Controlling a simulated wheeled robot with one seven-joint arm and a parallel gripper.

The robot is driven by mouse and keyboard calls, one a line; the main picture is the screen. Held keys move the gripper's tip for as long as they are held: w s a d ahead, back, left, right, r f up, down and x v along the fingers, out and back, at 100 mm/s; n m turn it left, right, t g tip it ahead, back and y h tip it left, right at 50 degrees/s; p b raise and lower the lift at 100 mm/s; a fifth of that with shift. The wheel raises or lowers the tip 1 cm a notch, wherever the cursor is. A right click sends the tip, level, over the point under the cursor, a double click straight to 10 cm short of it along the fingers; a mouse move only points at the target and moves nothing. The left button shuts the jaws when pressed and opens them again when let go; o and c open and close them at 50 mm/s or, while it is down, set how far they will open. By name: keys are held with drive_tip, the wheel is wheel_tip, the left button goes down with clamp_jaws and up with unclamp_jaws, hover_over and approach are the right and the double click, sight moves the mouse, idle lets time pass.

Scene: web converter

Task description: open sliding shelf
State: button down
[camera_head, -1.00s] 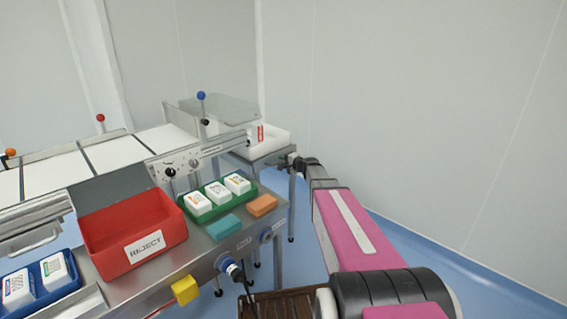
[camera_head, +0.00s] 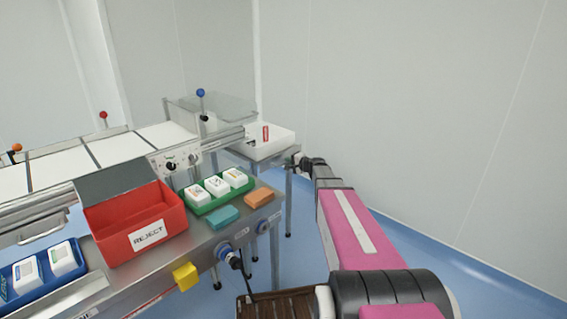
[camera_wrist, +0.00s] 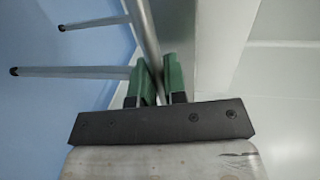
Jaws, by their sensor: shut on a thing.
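The white sliding shelf (camera_head: 282,143) sticks out at the far right end of the machine, beside a clear cover (camera_head: 225,110). A small red and white item (camera_head: 265,133) stands on it. My gripper (camera_head: 297,160) is at the shelf's right front corner, small and dark in the head view. In the wrist view, the green fingers of my gripper (camera_wrist: 160,82) are shut on a thin grey metal part at the shelf. The exact grip point is partly hidden between the fingers.
A wall (camera_head: 420,110) stands behind my arm. Blue floor lies on the right.

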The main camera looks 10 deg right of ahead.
drive_tip(key=f+v, duration=0.2)
drive_tip(key=v, duration=0.9)
drive_tip(key=s+f+v, duration=0.1)
drive_tip(key=f+v, duration=0.1)
drive_tip(key=v, duration=0.9)
drive_tip(key=shift+d+f, duration=0.25)
drive_tip(key=shift+f, duration=0.1)
drive_tip(key=c, duration=1.2)
unclamp_jaws()
drive_tip(key=shift+w, duration=0.1)
drive_tip(key=v, duration=1.1)
